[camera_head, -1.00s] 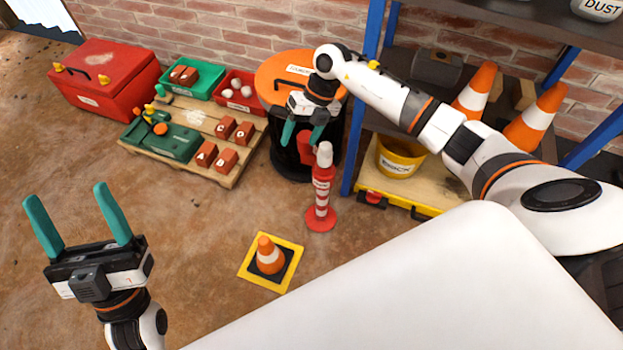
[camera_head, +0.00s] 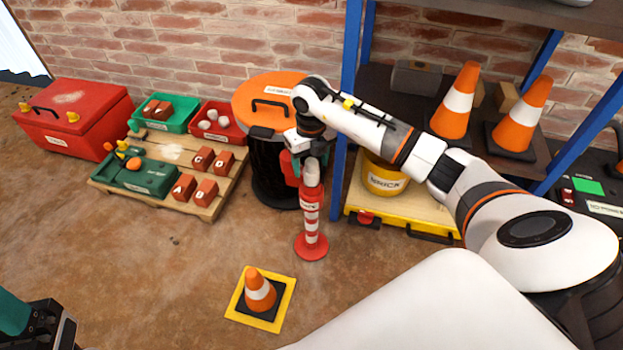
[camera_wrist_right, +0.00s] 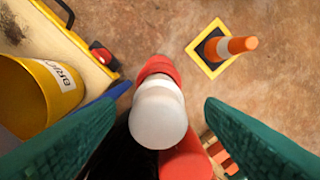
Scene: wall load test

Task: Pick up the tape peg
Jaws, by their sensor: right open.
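The tape peg, a red-and-white striped post with a pale rounded top and a round red foot (camera_head: 312,247), stands upright on the floor. In the right wrist view its white top (camera_wrist_right: 158,118) lies between the two teal fingers, apart from both. My right gripper (camera_head: 305,168) is open at the peg's top in the head view, with its fingers partly hidden. My left gripper (camera_head: 40,322) is cut off at the lower left corner; only part of one teal finger and the body show.
A black bin with an orange lid (camera_head: 262,92) stands close behind the peg. The blue-post shelf (camera_head: 347,100) with a yellow bucket (camera_head: 384,180) is to the right. A small cone (camera_head: 259,291) on a yellow-edged mat is in front. A pallet (camera_head: 207,208) with bricks is left.

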